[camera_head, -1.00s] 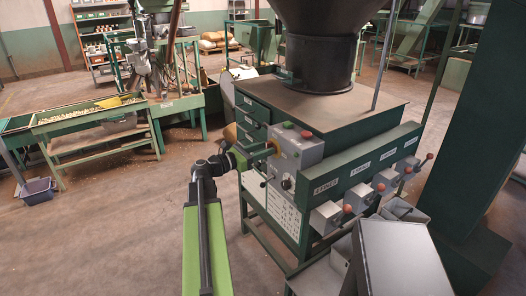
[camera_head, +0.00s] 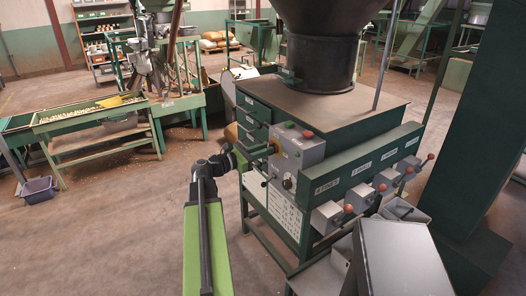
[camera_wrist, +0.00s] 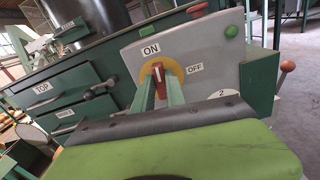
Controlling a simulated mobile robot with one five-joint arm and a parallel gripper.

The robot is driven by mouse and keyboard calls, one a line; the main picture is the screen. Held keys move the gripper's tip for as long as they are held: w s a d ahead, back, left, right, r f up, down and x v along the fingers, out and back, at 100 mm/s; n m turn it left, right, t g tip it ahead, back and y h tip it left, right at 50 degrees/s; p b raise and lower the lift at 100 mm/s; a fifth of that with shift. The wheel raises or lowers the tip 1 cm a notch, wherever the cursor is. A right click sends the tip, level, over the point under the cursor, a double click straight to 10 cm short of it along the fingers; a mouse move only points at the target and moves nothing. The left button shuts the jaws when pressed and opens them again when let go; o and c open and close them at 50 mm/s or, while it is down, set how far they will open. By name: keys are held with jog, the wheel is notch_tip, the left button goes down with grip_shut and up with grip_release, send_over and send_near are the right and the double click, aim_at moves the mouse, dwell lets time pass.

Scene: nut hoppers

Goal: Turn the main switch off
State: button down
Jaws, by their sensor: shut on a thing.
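The main switch is a red handle (camera_wrist: 158,76) on a yellow disc, set in a grey panel (camera_wrist: 209,48). The handle stands roughly upright in the wrist view, its upper end towards the ON label (camera_wrist: 150,49). The OFF label (camera_wrist: 195,68) is to its right. My gripper (camera_wrist: 160,80) has its two pale green fingers on either side of the red handle and is shut on it. In the head view my gripper (camera_head: 267,151) reaches the left side of the grey control box (camera_head: 299,150) and partly hides the switch.
A green button (camera_wrist: 231,32) and a red button (camera_wrist: 197,8) sit above the switch. Labelled drawers (camera_wrist: 62,93) are at the left. Levers with red knobs (camera_head: 348,208) line the machine's front to the right. Open floor (camera_head: 110,235) lies left of my arm.

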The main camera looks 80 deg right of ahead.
jog(key=shift+s+a+f+m+b, duration=0.1)
jog(key=shift+s+f+m+b, duration=0.1)
jog(key=shift+m, duration=2.55)
jog(key=shift+s+a+f+m+b, duration=0.15)
jog(key=shift+m+b, duration=0.05)
jog(key=shift+m, duration=2.6)
jog(key=shift+s+a+f+m+b, duration=0.1)
jog(key=shift+s+f+m+b, duration=0.1)
jog(key=shift+m, duration=2.55)
jog(key=c, duration=1.4)
grip_release()
jog(key=shift+o, duration=0.2)
